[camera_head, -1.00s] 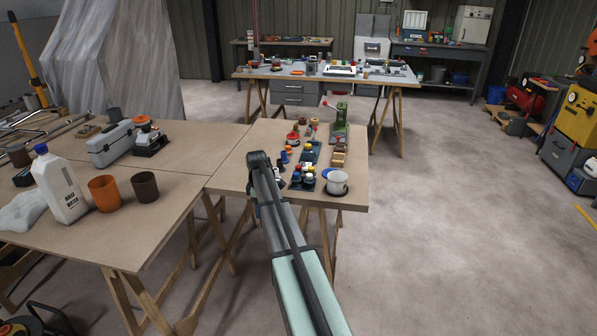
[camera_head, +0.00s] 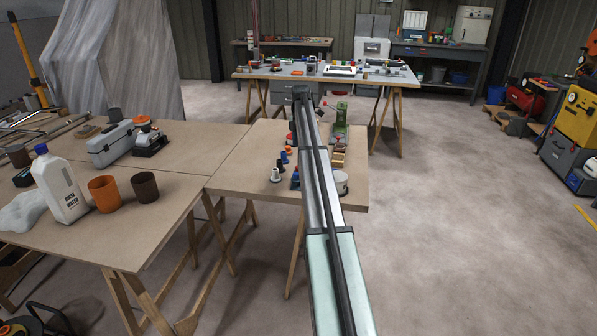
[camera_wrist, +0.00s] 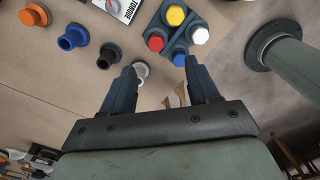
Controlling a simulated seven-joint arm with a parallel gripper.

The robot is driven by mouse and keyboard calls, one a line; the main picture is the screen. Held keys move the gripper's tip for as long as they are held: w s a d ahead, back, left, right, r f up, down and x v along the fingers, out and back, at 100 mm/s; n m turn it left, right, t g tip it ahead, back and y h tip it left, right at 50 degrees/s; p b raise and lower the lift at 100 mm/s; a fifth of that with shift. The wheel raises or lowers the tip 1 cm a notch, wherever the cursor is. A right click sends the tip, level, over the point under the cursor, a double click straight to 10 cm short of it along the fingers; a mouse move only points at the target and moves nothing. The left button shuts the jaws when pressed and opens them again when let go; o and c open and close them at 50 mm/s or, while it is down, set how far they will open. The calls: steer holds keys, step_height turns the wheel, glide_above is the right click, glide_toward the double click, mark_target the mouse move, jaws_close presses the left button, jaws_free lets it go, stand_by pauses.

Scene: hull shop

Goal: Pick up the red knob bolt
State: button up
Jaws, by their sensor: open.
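The red knob bolt (camera_wrist: 156,42) stands in a blue-grey tray (camera_wrist: 179,42) in the wrist view, with yellow, white and blue knobs around it. My gripper (camera_wrist: 160,66) is open and empty. Its two dark fingers point toward the tray; the red knob lies just beyond the gap between the tips, apart from them. In the head view my arm covers most of the tray and hides the red knob bolt and the gripper.
A grey knob bolt (camera_wrist: 141,70) is close to the left finger. Black (camera_wrist: 108,55), blue (camera_wrist: 72,38) and orange (camera_wrist: 35,15) ones stand in a row farther left. A green post (camera_wrist: 290,55) with a dark flange stands right. The wooden bench (camera_head: 240,160) is bare left of the row.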

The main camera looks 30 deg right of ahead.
step_height(320, 180, down, 5)
steer(key=shift+f, duration=0.1)
steer(key=shift+w+a+f, duration=0.1)
steer(key=shift+w+f, duration=0.1)
steer(key=shift+f, duration=1.15)
steer(key=shift+w+a+f, duration=0.1)
steer(key=shift+w+f, duration=0.1)
steer(key=shift+f, duration=1.1)
jaws_close()
steer(key=shift+r, duration=0.1)
